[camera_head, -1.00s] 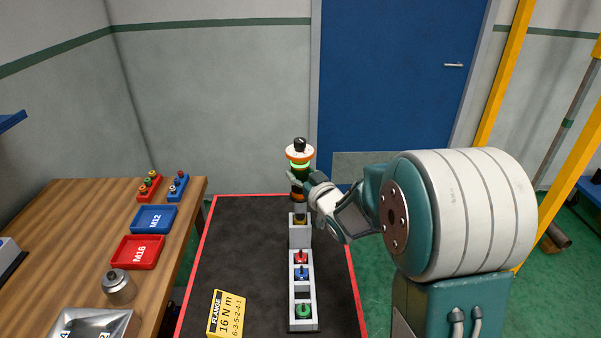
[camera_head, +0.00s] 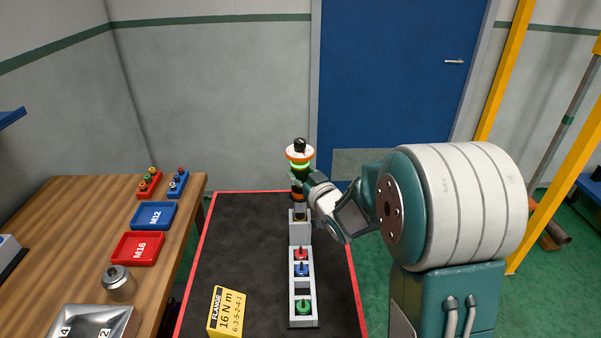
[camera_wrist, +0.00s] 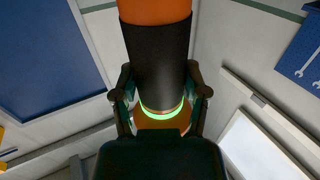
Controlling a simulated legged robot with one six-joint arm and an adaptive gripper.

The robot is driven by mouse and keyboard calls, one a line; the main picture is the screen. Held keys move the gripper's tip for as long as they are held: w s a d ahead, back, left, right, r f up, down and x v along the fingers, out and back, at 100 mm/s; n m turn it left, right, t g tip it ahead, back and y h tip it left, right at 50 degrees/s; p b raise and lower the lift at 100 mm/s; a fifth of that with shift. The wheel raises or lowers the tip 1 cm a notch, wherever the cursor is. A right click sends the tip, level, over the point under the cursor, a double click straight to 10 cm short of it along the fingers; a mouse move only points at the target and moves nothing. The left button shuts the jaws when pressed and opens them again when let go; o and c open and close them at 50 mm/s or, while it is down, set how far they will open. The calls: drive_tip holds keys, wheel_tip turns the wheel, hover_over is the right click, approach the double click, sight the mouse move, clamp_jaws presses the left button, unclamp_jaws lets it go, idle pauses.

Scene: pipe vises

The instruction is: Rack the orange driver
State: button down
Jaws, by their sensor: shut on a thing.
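The orange driver (camera_head: 299,155) is upright, with an orange band near its top, a black body and a glowing green ring. My gripper (camera_head: 301,182) is shut on its body from the right. In the wrist view the driver (camera_wrist: 158,60) fills the middle, between the two fingers of my gripper (camera_wrist: 160,95). The grey rack (camera_head: 300,232) stands on the black mat below the driver. The driver's lower end is at the rack's tall rear block; I cannot tell whether it is seated or just above it. Red, blue and green pieces (camera_head: 302,270) sit in the rack's front part.
A yellow flange card (camera_head: 226,312) lies on the black mat (camera_head: 240,240), left of the rack. The wooden bench (camera_head: 70,230) at left holds a blue M12 tray (camera_head: 154,216), a red M16 tray (camera_head: 138,248), a metal weight-like piece (camera_head: 118,283) and a metal tray (camera_head: 82,325).

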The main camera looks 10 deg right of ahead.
drive_tip(key=shift+f, duration=3.55)
idle(3.7)
unclamp_jaws()
drive_tip(key=shift+f, duration=0.15)
